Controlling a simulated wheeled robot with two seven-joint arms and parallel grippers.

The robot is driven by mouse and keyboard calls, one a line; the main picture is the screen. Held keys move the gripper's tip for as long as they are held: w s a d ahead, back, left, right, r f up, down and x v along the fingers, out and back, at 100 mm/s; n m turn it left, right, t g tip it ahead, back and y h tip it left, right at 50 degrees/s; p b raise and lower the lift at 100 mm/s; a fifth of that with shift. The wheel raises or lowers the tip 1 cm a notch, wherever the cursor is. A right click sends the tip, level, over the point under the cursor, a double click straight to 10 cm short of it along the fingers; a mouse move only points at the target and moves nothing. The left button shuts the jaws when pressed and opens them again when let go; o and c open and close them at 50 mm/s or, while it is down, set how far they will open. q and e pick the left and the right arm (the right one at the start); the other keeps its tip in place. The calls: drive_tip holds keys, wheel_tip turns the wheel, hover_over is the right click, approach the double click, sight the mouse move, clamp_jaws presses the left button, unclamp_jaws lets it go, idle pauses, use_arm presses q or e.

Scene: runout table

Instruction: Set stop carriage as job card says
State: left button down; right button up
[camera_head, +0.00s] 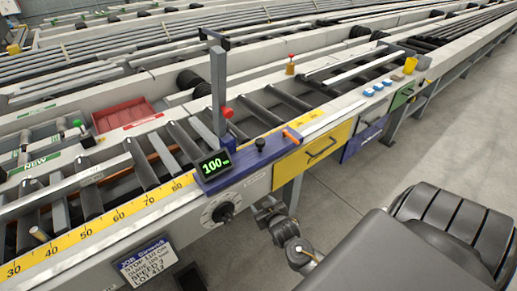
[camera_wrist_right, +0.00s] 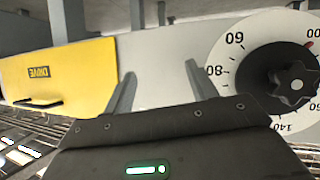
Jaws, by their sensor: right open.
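The blue stop carriage (camera_head: 243,163) sits on the runout table's front rail. Its display (camera_head: 214,163) reads 100, and the yellow scale (camera_head: 125,212) left of it shows 80 nearest. An orange lever (camera_head: 292,136) and a black knob (camera_head: 260,144) are on the carriage. The job card (camera_head: 147,262) hangs at the lower left; STOP, SPEED 3 and LOT 412 show, but the stop figure is hard to read. My right gripper (camera_head: 266,208) is open and empty in front of the table, right of the dial (camera_head: 222,209). In the wrist view the gripper (camera_wrist_right: 160,80) faces the panel beside the dial (camera_wrist_right: 283,75).
A grey post (camera_head: 218,85) with a red knob (camera_head: 227,112) rises by the carriage. A red tray (camera_head: 125,115) lies behind. Floor at right is clear.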

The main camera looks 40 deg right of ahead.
drive_tip(key=r+t, duration=0.1)
drive_tip(key=r, duration=0.3)
drive_tip(key=w+d+r+m+t+h+b, duration=0.1)
drive_tip(key=r, duration=0.4)
drive_tip(key=w+d+r+m+t, duration=0.1)
drive_tip(key=r, duration=0.4)
drive_tip(key=shift+w+h, duration=0.1)
drive_tip(key=shift+h, duration=0.2)
drive_tip(key=m+t+h, duration=0.1)
drive_tip(key=h, duration=0.1)
approach(259, 139)
drive_tip(key=f, duration=0.1)
drive_tip(key=x, duration=0.9)
drive_tip(key=shift+w+d+r+p, duration=0.1)
drive_tip(key=shift+d+r+p, duration=0.1)
drive_tip(key=shift+p, duration=0.15)
drive_tip(key=shift+x, duration=0.8)
use_arm(q)
drive_tip(key=shift+s+d+f, duration=0.15)
drive_tip(key=shift+s+f, duration=0.05)
drive_tip(key=shift+f, duration=0.55)
use_arm(e)
drive_tip(key=shift+a, duration=0.1)
